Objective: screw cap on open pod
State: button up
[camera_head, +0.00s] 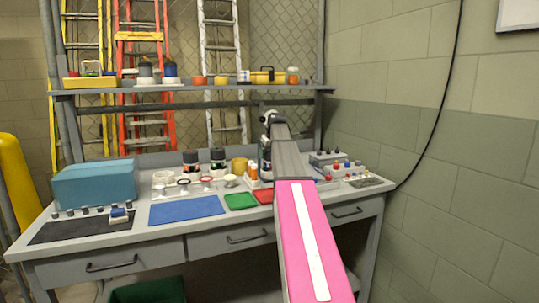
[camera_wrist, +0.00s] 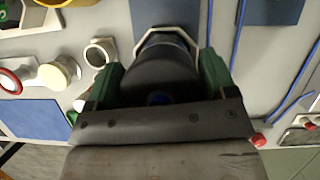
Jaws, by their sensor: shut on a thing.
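In the wrist view my gripper (camera_wrist: 160,68) has its green fingers on both sides of a dark, round, cap-like piece (camera_wrist: 158,77) and is shut on it. A pale angular rim (camera_wrist: 181,38) shows just beyond the piece. I cannot tell whether the piece touches it, and no open pod mouth is clearly visible. In the head view my arm reaches over the bench and hides most of the gripper and what it holds. Two dark-topped pods (camera_head: 190,161) (camera_head: 218,158) stand upright at the back of the bench, left of my arm.
Left of the gripper are a pale ring (camera_wrist: 100,53), a cream-topped jar (camera_wrist: 60,72) and a red ring (camera_wrist: 12,80). The bench holds a teal box (camera_head: 94,184), a blue mat (camera_head: 187,209) and a green mat (camera_head: 240,201). A block with coloured knobs (camera_head: 343,170) stands right of my arm.

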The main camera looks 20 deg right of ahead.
jog(key=shift+s+a+f+m+h, duration=0.15)
jog(key=shift+m+h, duration=0.1)
jog(key=shift+m, duration=0.45)
jog(key=shift+w+a+r+m+h, duration=0.1)
jog(key=shift+m+h, duration=0.15)
jog(key=shift+m, duration=0.45)
jog(key=o, duration=0.8)
